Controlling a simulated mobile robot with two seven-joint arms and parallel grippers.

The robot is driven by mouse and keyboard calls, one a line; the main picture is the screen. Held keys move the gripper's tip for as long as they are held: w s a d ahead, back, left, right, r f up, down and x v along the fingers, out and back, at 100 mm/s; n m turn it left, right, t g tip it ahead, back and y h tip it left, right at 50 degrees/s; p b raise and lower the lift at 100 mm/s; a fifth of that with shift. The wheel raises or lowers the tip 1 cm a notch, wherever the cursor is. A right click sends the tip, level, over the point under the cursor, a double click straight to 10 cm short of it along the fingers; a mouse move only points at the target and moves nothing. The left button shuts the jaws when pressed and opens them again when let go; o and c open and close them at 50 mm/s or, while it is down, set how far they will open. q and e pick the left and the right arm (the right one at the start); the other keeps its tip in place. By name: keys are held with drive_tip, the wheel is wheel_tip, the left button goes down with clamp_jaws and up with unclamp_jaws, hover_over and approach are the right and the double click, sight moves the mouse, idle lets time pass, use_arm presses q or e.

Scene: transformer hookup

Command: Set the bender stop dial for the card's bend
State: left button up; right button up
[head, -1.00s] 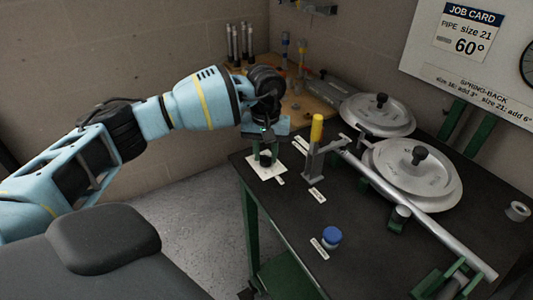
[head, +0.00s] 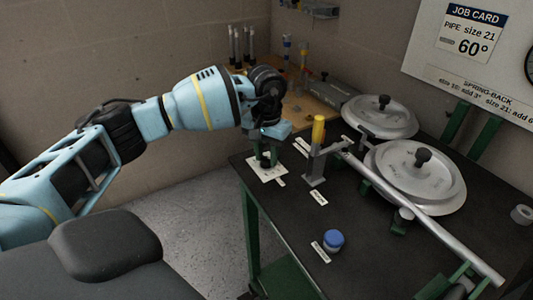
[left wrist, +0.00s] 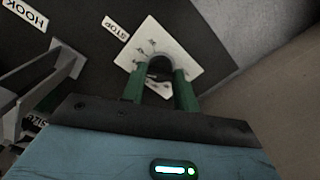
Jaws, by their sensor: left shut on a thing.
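The stop dial is a dark round knob (head: 266,163) on a white square plate (head: 280,173) at the bench's near left corner. My left gripper (head: 265,158) points down over it, its green fingers shut on the knob. In the left wrist view the fingers (left wrist: 161,88) straddle the dark knob (left wrist: 160,67) over the white plate (left wrist: 186,48), beside a label reading STOP (left wrist: 115,28). The job card (head: 470,32) reads pipe size 21, 60°. The spring-back note below it (head: 482,95) reads size 21: add 6°. The plate's markings are too small to read. My right gripper is out of view.
A yellow-topped upright post (head: 318,135) stands just right of the dial. Two round metal bender shoes (head: 416,170) and a long pipe (head: 440,236) lie farther right.

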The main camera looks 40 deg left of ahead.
use_arm(q)
drive_tip(key=o, duration=1)
drive_tip(key=shift+c, duration=0.2)
drive_tip(key=shift+r, duration=3.9)
